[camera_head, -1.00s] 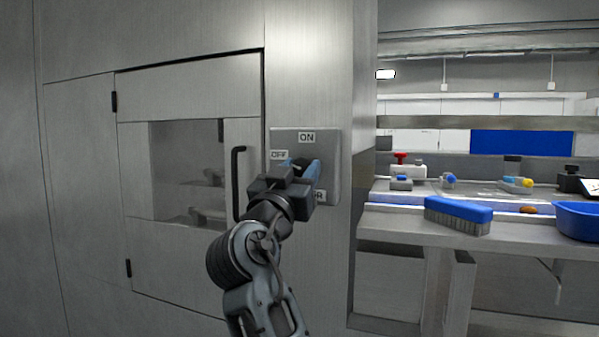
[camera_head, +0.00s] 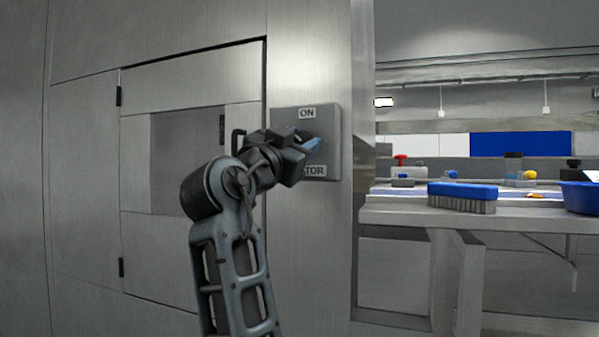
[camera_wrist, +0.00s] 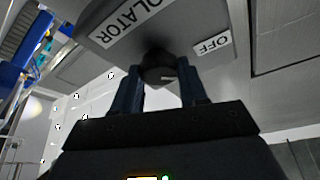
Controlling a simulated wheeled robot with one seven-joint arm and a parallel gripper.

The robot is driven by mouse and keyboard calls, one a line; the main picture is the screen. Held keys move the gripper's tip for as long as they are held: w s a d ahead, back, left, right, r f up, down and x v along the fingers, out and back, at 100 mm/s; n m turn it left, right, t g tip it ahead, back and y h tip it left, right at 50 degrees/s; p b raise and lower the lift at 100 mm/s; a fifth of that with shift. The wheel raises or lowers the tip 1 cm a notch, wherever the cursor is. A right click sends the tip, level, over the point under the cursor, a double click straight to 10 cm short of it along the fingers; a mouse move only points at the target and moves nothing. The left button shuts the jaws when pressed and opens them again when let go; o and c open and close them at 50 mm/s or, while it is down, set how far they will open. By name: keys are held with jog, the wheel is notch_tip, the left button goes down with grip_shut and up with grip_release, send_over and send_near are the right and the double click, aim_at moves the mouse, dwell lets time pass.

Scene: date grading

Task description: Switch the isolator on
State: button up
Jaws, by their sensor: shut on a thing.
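My gripper (camera_head: 310,145) is at the panel's middle, coming from the lower left and hiding the knob in the head view. In the wrist view my gripper (camera_wrist: 162,85) has its two blue fingers on either side of the round black knob (camera_wrist: 158,66), shut on it. The OFF label (camera_wrist: 212,46) and ISOLATOR label (camera_wrist: 125,25) show there. I cannot tell which way the knob points.
A cabinet door with a dark window and a black handle (camera_head: 238,141) is left of the panel, close to my wrist.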

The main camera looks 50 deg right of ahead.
jog(key=shift+m+g+y+b, duration=0.4)
jog(key=shift+m+g+b, duration=0.3)
jog(key=shift+m+b, duration=1.05)
jog(key=shift+m+g+y+b, duration=0.4)
jog(key=shift+m+g+b, duration=0.3)
jog(key=shift+m+b, duration=1.1)
jog(key=shift+m+g+y+b, duration=0.4)
jog(key=shift+m+g+b, duration=0.55)
jog(key=shift+m, duration=1.4)
jog(key=o, duration=1.1)
jog(key=shift+r, duration=0.1)
jog(key=shift+c, duration=0.2)
jog(key=a+f, duration=0.1)
jog(key=a, duration=0.6)
jog(key=shift+w+a, duration=0.2)
jog(key=shift+a, duration=0.2)
